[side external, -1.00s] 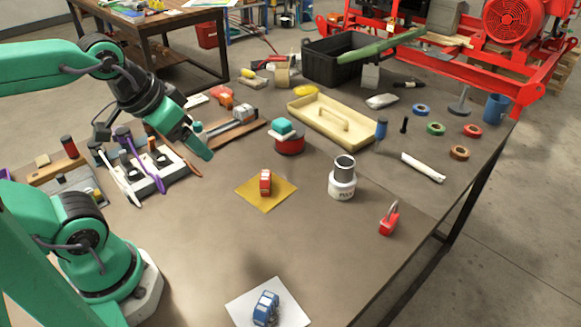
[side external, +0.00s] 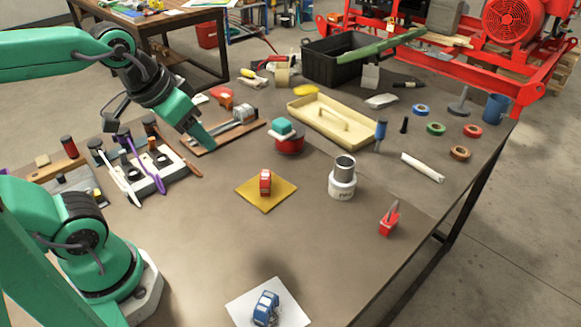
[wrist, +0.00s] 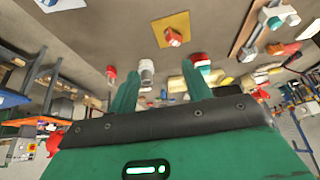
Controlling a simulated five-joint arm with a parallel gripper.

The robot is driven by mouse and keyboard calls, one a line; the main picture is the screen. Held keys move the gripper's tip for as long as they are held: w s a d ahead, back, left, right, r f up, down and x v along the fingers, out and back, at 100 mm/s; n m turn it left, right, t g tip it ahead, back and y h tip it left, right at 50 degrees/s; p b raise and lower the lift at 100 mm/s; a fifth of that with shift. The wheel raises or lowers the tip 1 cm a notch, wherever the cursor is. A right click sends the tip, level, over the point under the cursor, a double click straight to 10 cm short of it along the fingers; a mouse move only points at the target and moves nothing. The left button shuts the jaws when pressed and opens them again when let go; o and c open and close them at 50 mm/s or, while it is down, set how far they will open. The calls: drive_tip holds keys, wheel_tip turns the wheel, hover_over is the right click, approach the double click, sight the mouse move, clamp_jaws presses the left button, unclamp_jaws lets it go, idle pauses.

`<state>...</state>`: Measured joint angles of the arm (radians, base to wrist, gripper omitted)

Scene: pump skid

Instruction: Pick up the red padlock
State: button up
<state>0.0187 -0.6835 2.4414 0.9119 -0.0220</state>
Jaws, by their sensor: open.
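The red padlock (side external: 389,223) lies on the bare table near its right edge in the side view, with its shackle pointing up the picture. In the wrist view it is the small red shape (wrist: 111,75) beside the left finger. My gripper (side external: 208,143) is open and empty, above the table's left part by the wooden board, well left of the padlock. Its two green fingers stand apart in the wrist view (wrist: 162,85), with nothing held between them.
A white jar (side external: 342,182) stands left of the padlock. A red toy (side external: 265,183) sits on a yellow sheet, and a blue toy (side external: 266,306) on a white sheet. A red tin (side external: 289,145), a cream tray (side external: 333,124) and a white roll (side external: 423,168) lie farther back. Table around the padlock is clear.

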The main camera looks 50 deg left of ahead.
drive_tip(key=w+d+r+g, duration=0.25)
drive_tip(key=w+d, duration=0.25)
drive_tip(key=w, duration=0.5)
drive_tip(key=g, duration=0.3)
hover_over(391, 217)
drive_tip(key=shift+n, duration=0.4)
drive_tip(key=f, duration=1.8)
drive_tip(key=shift+w+a+f, duration=0.2)
drive_tip(key=shift+f, duration=0.2)
drive_tip(key=shift+d+f, duration=0.2)
drive_tip(key=shift+f, duration=0.05)
drive_tip(key=shift+s+f, duration=0.15)
drive_tip(key=shift+f, duration=3.75)
clamp_jaws()
